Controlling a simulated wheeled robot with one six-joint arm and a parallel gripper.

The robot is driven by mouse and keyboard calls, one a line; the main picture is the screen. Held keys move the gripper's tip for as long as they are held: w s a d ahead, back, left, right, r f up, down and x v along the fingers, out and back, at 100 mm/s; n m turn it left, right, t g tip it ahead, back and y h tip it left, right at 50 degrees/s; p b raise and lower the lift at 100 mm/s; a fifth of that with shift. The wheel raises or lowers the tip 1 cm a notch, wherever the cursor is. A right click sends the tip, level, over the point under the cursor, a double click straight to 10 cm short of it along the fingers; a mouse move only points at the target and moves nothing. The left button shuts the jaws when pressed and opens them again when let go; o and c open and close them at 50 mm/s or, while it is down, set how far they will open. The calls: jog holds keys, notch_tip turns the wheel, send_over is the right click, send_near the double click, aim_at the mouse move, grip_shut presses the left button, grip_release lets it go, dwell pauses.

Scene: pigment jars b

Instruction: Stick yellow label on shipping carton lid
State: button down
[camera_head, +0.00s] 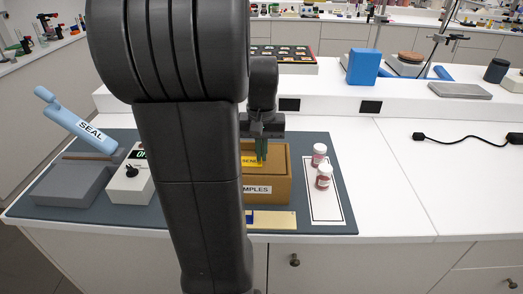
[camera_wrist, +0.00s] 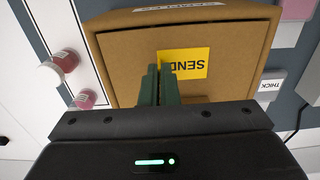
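The brown shipping carton (camera_head: 283,189) stands on the dark mat with its lid down and a "SAMPLES" tag on its front. The yellow label (camera_wrist: 190,63), reading "SEND", shows face-on over the lid in the wrist view; part of it also shows in the head view (camera_head: 251,160). My gripper (camera_wrist: 160,70) is over the lid with its green fingers almost together at the label's left edge in the wrist view. It appears shut on that edge, though the fingertips hide the hold. I cannot tell whether the label touches the lid.
Two red-filled jars (camera_head: 322,177) stand on a white outlined sheet right of the carton. A cream strip with a blue piece (camera_head: 275,220) lies in front. A heat sealer (camera_head: 75,125) and a white box with a dial (camera_head: 130,180) are at left. The right counter is mostly clear.

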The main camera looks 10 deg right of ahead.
jog(key=c, duration=1.6)
grip_release()
jog(key=shift+r, duration=0.1)
notch_tip(320, 180, up, 6)
jog(key=p, duration=0.5)
jog(key=shift+p, duration=0.4)
jog(key=shift+f, duration=0.25)
notch_tip(320, 180, down, 6)
jog(key=b, duration=0.6)
jog(key=shift+r, duration=0.3)
